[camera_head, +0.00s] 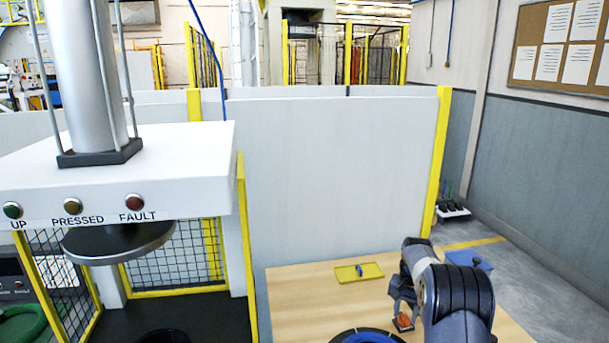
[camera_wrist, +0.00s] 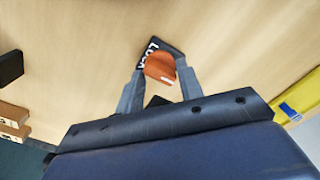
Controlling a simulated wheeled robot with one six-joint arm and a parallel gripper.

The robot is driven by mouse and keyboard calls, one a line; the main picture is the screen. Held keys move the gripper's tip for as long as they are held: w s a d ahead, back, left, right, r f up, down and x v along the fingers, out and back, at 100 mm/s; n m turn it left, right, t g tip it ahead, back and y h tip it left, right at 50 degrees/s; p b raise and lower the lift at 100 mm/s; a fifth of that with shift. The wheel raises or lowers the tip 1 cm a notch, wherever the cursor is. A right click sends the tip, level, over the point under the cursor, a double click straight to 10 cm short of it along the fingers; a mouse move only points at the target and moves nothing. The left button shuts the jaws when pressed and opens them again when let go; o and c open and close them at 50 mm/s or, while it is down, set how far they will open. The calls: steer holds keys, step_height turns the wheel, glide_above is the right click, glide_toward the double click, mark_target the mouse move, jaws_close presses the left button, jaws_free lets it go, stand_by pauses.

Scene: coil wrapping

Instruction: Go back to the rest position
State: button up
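My gripper (camera_head: 403,311) is at the right of the wooden table, pointing down. Its two fingers show in the wrist view (camera_wrist: 161,76), standing apart. A small orange piece (camera_wrist: 160,67) shows between and just beyond the fingertips, with a black tag lettered LOCK (camera_wrist: 173,46) beside it. The fingers look open around the orange piece; I cannot tell whether they touch it. In the head view the orange piece (camera_head: 403,323) is just below the fingertips, close to the tabletop.
A press (camera_head: 120,242) stands left. A white partition (camera_head: 340,180) rises behind. The table's left part is clear.

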steer(key=m+p, duration=0.1)
steer(key=m, duration=0.3)
steer(key=shift+r+m, duration=0.1)
steer(key=shift+m, duration=0.3)
steer(key=m+p, duration=0.2)
steer(key=m, duration=0.2)
steer(key=shift+m+p, duration=0.35)
steer(key=shift+m, duration=0.05)
steer(key=shift+r+b, duration=0.35)
steer(key=shift+r, duration=0.55)
